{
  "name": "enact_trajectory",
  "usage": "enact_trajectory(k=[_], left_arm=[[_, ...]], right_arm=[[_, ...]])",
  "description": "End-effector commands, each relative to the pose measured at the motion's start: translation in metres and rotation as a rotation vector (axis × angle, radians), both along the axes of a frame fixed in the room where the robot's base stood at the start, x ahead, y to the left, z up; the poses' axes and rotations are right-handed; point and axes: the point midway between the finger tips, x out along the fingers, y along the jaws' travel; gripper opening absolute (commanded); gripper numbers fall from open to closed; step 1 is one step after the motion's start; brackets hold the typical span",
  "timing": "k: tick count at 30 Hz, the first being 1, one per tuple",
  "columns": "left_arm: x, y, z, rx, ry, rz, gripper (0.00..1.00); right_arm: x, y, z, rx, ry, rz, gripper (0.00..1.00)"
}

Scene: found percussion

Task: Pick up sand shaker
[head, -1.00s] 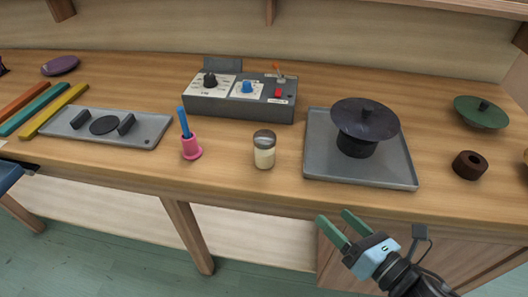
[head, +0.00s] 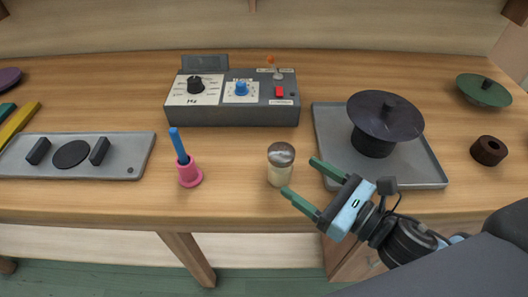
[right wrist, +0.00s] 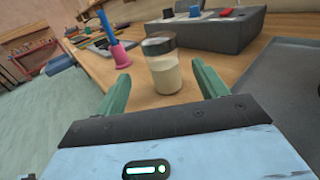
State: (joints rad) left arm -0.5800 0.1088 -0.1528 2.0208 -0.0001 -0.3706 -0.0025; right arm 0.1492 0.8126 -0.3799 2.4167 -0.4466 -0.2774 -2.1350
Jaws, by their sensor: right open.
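The sand shaker (head: 280,168) is a small clear jar with pale sand and a dark metallic lid. It stands upright near the front edge of the wooden bench. My right gripper (head: 300,177) is open, with its green fingers pointing at the shaker from the right. In the right wrist view the shaker (right wrist: 164,70) stands beyond and between the two spread fingertips, and the right gripper (right wrist: 160,85) holds nothing. My left gripper does not show in either view.
A pink holder with a blue stick (head: 189,175) stands left of the shaker. A grey control box (head: 232,115) is behind it. A grey tray (head: 330,150) bearing a dark disc on a stand (head: 384,118) is to the right. The bench (head: 235,200) is clear around the shaker.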

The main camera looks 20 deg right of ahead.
Motion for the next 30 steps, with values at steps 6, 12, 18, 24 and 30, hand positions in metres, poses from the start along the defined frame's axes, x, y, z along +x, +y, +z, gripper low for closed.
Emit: enact_trajectory(k=[6, 12, 18, 24, 30], left_arm=[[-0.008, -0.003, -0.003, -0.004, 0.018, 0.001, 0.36], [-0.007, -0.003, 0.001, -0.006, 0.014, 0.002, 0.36], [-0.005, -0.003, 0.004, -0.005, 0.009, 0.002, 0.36], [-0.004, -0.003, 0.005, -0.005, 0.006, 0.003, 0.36], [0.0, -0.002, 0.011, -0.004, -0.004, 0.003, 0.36]], right_arm=[[0.0, 0.0, 0.0, 0.001, 0.001, 0.0, 0.72], [0.013, 0.007, 0.001, 0.002, -0.002, -0.002, 0.72], [0.022, 0.014, 0.0, 0.002, -0.001, 0.0, 0.72], [0.024, 0.015, 0.0, 0.002, 0.001, 0.0, 0.72], [0.045, 0.025, -0.001, 0.003, -0.003, -0.002, 0.72]])
